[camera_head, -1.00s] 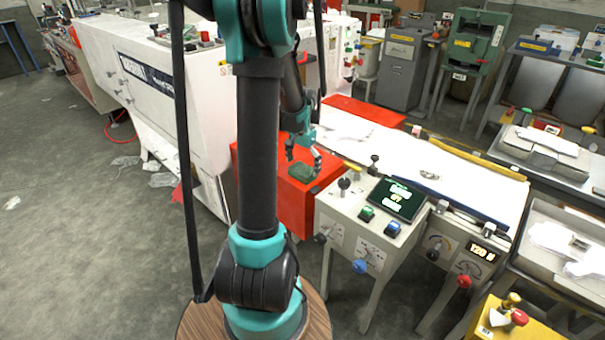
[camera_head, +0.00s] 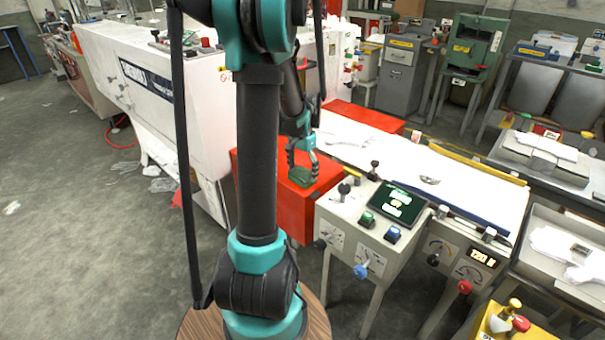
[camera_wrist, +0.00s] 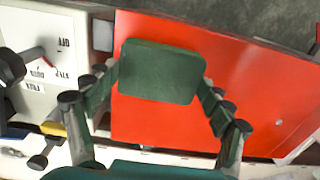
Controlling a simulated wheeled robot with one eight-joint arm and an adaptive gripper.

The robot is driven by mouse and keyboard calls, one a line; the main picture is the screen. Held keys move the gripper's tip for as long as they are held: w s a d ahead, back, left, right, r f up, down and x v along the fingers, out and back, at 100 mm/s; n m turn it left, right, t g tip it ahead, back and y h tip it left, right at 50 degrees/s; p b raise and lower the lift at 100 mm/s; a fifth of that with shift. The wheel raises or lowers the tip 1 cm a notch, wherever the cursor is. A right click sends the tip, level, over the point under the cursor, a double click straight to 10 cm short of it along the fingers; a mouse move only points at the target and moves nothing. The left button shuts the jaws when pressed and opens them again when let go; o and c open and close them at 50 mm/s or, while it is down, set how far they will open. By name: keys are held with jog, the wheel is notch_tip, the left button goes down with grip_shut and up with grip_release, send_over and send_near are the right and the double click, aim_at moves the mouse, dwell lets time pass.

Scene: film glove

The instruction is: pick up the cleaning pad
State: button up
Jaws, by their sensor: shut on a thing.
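The cleaning pad is a dark green rounded block. In the wrist view the cleaning pad (camera_wrist: 161,72) sits between the two fingers of my gripper (camera_wrist: 160,82), with a fingertip at each side. In the head view the cleaning pad (camera_head: 301,178) is small, at the tips of my gripper (camera_head: 302,168), over the red surface. My gripper is shut on the pad. A gap between the pad and the red surface is hard to judge. My arm hides part of the red box.
The red box (camera_head: 269,188) stands between the white machine (camera_head: 150,95) and the control panel (camera_head: 372,215) with knobs and a screen. A white flat bed (camera_head: 455,185) lies to the right. Open grey floor (camera_head: 70,250) is at the left.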

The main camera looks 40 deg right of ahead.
aim_at(302, 173)
notch_tip(302, 173, up, 19)
jog(key=shift+r, duration=0.2)
jog(key=shift+o, duration=0.3)
